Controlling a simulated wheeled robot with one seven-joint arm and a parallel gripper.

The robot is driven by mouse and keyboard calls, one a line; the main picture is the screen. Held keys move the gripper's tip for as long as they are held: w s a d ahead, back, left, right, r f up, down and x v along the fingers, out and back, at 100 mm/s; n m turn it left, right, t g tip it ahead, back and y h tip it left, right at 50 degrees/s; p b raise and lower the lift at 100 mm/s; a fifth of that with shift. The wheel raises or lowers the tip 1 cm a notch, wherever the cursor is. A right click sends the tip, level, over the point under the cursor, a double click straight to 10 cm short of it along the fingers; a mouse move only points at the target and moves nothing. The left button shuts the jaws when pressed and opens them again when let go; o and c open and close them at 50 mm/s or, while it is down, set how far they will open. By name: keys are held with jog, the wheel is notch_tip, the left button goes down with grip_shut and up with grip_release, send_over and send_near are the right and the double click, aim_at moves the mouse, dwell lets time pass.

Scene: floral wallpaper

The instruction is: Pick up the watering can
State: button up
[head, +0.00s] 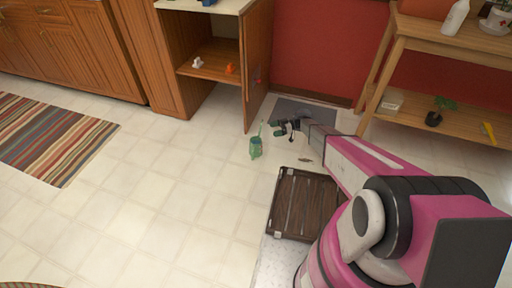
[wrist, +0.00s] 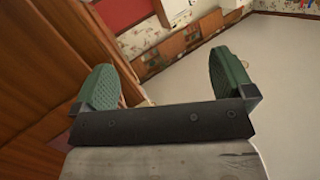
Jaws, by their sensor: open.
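A small green watering can (head: 256,149) stands upright on the tiled floor in the middle of the head view, with a thin part rising from its top. My gripper (head: 275,128) is just to the right of and behind it in the picture, apart from it as far as I can tell. In the wrist view my gripper (wrist: 163,86) has its two green finger pads wide apart, with nothing between them. The watering can does not show in the wrist view.
An open cabinet (head: 212,62) with its door (head: 257,65) swung out stands behind the can. A dark brown slatted box (head: 305,205) lies below my arm. A wooden shelf (head: 450,95) is at right, a striped rug (head: 45,135) at left. The floor left of the can is clear.

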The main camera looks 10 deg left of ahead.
jog(key=w+a+f+n+y, duration=0.2)
jog(key=a+f, duration=0.1)
jog(key=f, duration=0.1)
send_near(259, 140)
jog(key=s+a+r, duration=0.3)
jog(key=s, duration=0.1)
jog(key=shift+x, duration=3.15)
jog(key=c, duration=1.5)
